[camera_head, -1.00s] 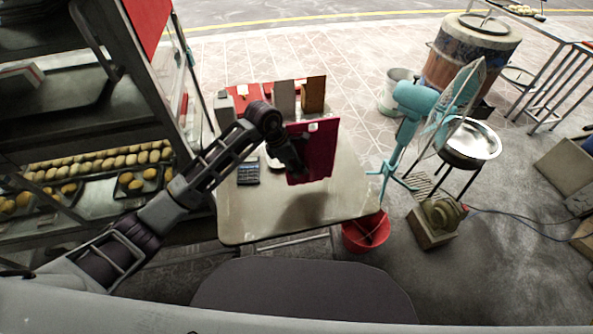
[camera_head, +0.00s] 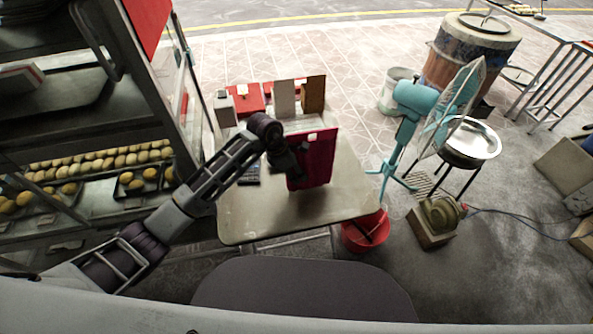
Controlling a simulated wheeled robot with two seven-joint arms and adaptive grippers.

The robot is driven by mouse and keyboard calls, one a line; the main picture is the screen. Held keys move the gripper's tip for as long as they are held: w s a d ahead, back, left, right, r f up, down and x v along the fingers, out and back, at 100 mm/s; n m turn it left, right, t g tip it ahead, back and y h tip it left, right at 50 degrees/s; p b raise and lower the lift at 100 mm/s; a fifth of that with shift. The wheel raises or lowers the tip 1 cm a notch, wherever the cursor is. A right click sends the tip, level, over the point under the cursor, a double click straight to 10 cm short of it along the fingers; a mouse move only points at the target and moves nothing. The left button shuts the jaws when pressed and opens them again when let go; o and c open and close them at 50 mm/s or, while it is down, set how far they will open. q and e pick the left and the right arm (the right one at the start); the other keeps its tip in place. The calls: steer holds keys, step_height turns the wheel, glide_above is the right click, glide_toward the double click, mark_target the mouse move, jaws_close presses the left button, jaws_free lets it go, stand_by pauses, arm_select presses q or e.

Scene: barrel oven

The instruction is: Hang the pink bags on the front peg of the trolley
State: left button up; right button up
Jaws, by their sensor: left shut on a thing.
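The pink bags (camera_head: 318,160) show as one flat, dark pink upright piece with a small pale patch at the top. I cannot tell how many there are. My left gripper (camera_head: 296,174) is shut on their left side and holds them in front of the table's back items. Whether their lower edge touches the table is unclear. My right gripper is out of view. I cannot make out the trolley's front peg in this view.
The table (camera_head: 260,222) has a bare front part. Red boxes (camera_head: 249,101) and upright boards (camera_head: 313,95) stand at its back. A bun display (camera_head: 95,165) is at left. A teal fan (camera_head: 417,98) and a red bucket (camera_head: 362,237) are at right.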

arm_select(q)
steer(key=shift+f, duration=0.1)
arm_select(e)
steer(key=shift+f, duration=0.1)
arm_select(q)
steer(key=o, duration=1)
steer(key=shift+c, duration=0.2)
steer(key=shift+o, duration=0.6)
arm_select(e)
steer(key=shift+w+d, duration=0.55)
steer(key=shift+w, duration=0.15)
